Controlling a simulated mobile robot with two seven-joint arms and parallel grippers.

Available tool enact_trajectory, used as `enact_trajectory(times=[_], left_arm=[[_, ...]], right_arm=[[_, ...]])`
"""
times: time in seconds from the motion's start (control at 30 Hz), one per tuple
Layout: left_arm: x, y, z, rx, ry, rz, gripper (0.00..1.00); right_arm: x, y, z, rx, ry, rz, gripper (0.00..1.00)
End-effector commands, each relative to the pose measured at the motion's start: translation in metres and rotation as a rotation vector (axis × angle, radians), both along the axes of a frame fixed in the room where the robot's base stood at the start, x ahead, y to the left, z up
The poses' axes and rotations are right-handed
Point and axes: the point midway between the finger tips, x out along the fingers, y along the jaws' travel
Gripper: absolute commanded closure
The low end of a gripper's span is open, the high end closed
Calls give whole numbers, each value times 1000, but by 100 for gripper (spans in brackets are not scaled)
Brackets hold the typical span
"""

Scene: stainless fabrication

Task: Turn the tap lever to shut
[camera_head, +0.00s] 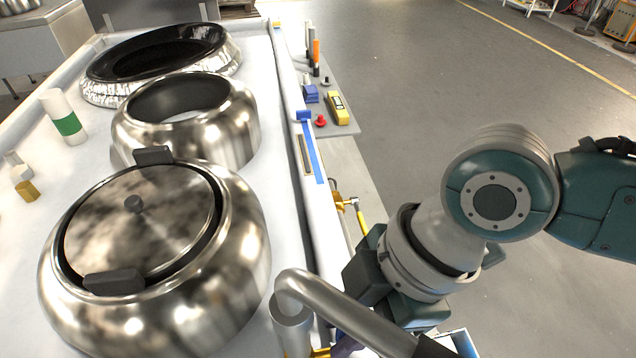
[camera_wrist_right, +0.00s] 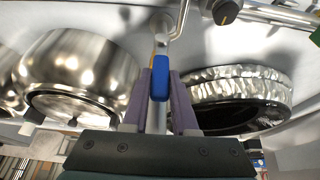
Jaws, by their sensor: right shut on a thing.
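The tap lever (camera_wrist_right: 160,78) shows in the right wrist view as a blue grip at the end of a thin metal stem. My right gripper (camera_wrist_right: 162,96) is shut on it, with one purple finger on each side of the blue grip. In the head view my right gripper's body reaches down beside the bench's right edge, and its fingertips are mostly hidden behind a curved grey pipe (camera_head: 345,312). The lever cannot be made out in the head view. My left gripper is not in view.
A lidded steel pot (camera_head: 245,255), an open steel pot (camera_head: 245,125) and a dark-rimmed vessel (camera_head: 235,62) stand on the white bench. A white-green cylinder (camera_head: 66,125) stands left. A side shelf holds a yellow device (camera_head: 338,108) and red button (camera_head: 320,121).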

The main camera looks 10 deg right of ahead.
Motion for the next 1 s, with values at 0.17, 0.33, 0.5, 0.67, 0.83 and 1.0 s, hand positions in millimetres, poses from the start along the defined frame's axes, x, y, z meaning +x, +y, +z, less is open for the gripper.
enact_trajectory(times=[0.17,0.33,0.5,0.67,0.83,1.0], left_arm=[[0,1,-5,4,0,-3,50],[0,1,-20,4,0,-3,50],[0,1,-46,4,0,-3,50],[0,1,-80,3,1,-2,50],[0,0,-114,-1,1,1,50],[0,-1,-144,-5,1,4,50]], right_arm=[[2,1,-1,1,21,1,100],[9,1,-4,3,91,-1,100],[19,2,-9,4,211,-2,100],[29,3,-14,7,335,0,100],[36,3,-17,8,445,1,100],[42,2,-19,7,531,2,100]])
